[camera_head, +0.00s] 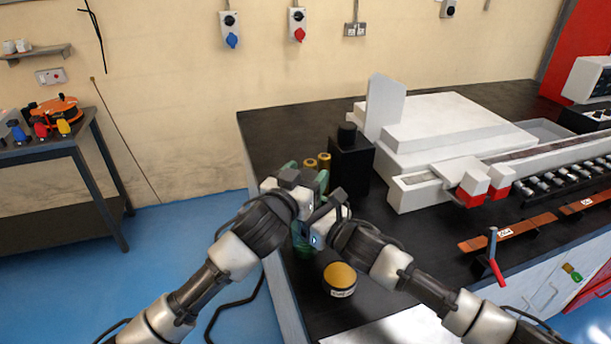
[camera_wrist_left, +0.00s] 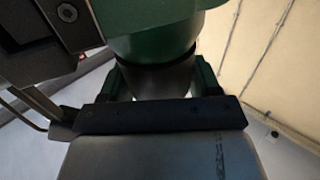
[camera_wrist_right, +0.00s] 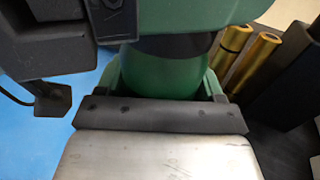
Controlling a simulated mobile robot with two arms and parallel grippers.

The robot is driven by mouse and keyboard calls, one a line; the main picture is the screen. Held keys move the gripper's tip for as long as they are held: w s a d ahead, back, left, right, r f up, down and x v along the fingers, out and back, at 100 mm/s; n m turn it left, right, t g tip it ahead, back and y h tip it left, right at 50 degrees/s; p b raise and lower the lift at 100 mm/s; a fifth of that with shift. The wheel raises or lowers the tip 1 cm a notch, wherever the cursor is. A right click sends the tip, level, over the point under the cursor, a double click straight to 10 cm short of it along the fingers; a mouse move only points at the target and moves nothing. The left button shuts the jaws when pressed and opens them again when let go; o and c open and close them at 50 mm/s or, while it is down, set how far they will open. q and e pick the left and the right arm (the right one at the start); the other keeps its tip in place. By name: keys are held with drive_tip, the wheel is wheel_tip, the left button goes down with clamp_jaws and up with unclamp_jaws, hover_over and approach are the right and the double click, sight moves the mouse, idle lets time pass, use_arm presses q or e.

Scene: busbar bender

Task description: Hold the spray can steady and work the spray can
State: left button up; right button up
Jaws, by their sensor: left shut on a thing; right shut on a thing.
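My left gripper (camera_head: 296,180) and right gripper (camera_head: 322,212) are close together at the bench's left edge, the left one slightly higher and farther back. Both are shut on the spray can, which they mostly hide in the head view. Green shows below them (camera_head: 301,243); I cannot tell whether it is can or finger. In the left wrist view a dark round surface of the spray can (camera_wrist_left: 165,78) sits between green fingers, with green above it. The right wrist view shows a similar dark round surface (camera_wrist_right: 172,52) between green fingers. The can's nozzle is hidden.
Two brass cylinders (camera_head: 317,162) and a black block (camera_head: 350,165) stand just behind the grippers. A yellow-topped tin (camera_head: 340,279) is in front. The white bending machine (camera_head: 450,135) fills the bench to the right, with copper bars (camera_head: 508,233) before it. Blue floor lies left.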

sight(305, 175)
use_arm(q)
drive_tip(key=shift+c, duration=0.6)
drive_tip(key=shift+r, duration=0.15)
drive_tip(key=shift+r, duration=0.95)
drive_tip(key=shift+r, duration=0.1)
drive_tip(key=shift+r, duration=1.95)
use_arm(e)
drive_tip(key=o, duration=1.4)
drive_tip(key=shift+c, duration=0.2)
use_arm(q)
drive_tip(key=shift+f, duration=0.1)
